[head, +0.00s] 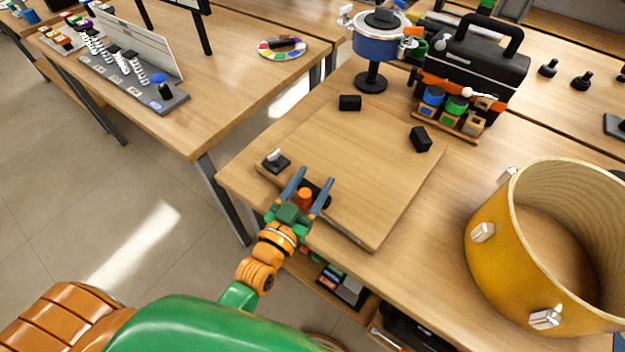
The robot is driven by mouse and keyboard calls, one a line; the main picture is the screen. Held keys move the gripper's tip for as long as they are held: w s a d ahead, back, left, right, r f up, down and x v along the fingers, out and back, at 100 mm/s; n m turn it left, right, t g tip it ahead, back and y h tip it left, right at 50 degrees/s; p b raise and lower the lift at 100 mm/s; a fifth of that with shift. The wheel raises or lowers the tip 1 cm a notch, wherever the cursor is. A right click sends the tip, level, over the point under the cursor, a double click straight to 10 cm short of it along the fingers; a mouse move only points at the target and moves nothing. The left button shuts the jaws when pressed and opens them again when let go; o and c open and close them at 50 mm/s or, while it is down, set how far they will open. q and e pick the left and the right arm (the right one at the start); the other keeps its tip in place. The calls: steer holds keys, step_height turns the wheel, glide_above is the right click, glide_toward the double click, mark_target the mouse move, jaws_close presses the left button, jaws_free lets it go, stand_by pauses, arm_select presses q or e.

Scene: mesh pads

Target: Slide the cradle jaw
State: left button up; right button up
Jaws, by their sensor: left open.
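A square wooden board (365,175) lies on the workbench and carries several dark jaw-like blocks. One black block (350,102) is at its far edge and another (421,139) at its right. A dark block with a pale knob (275,161) sits at the left corner. My left gripper (314,177) is open at the board's near left edge, fingers pointing away from me. A dark piece (318,190) shows between and beside the fingers, partly hidden by them. I cannot tell whether the fingers touch it, or which block is the cradle jaw. My right gripper is out of view.
A large yellow drum shell (485,260) stands at the right of the bench. A blue pot-like device on a stand (372,85), a black and orange tool case (470,75) and a rack of coloured jars (450,122) stand behind the board. The board's middle is clear.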

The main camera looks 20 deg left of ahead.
arm_select(q)
steer(key=shift+s, duration=0.1)
jaws_close()
stand_by(1.2)
